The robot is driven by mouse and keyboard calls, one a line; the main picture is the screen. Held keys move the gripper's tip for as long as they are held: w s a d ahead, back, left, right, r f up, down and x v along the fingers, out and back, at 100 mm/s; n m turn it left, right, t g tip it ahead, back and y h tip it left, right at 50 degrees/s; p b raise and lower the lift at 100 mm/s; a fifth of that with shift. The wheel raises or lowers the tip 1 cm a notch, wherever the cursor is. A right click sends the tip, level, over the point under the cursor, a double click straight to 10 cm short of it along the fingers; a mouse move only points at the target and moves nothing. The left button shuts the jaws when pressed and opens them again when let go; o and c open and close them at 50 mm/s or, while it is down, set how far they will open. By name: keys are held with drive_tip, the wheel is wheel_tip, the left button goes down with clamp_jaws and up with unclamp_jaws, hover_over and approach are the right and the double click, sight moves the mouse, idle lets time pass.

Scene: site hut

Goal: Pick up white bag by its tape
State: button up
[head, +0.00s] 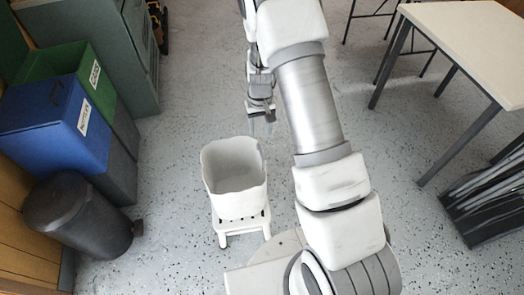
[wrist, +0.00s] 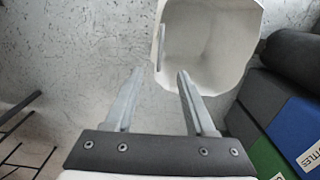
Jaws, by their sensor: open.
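The white bag (head: 236,172) stands upright and open-topped in the head view, on a small white stool (head: 243,225). The wrist view looks into the empty-looking bag (wrist: 212,45) at the top. A narrow grey strip (wrist: 162,47), possibly the tape, runs along its left rim. My gripper (head: 262,128) is open and empty, just behind the bag in the head view. In the wrist view the gap of my gripper (wrist: 160,72) lies below the strip, with the right fingertip near the rim. I cannot tell whether it touches.
A dark round bin (head: 78,215), a blue bin (head: 55,122) and a green bin (head: 78,70) stand at the left. A green-grey cabinet (head: 95,35) is behind them. A table (head: 470,40) and a dark rack of poles (head: 490,195) are at the right. The speckled floor around the stool is clear.

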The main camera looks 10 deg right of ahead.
sight(261, 153)
wheel_tip(261, 153, down, 13)
drive_tip(key=b, duration=0.9)
clamp_jaws()
idle(1.2)
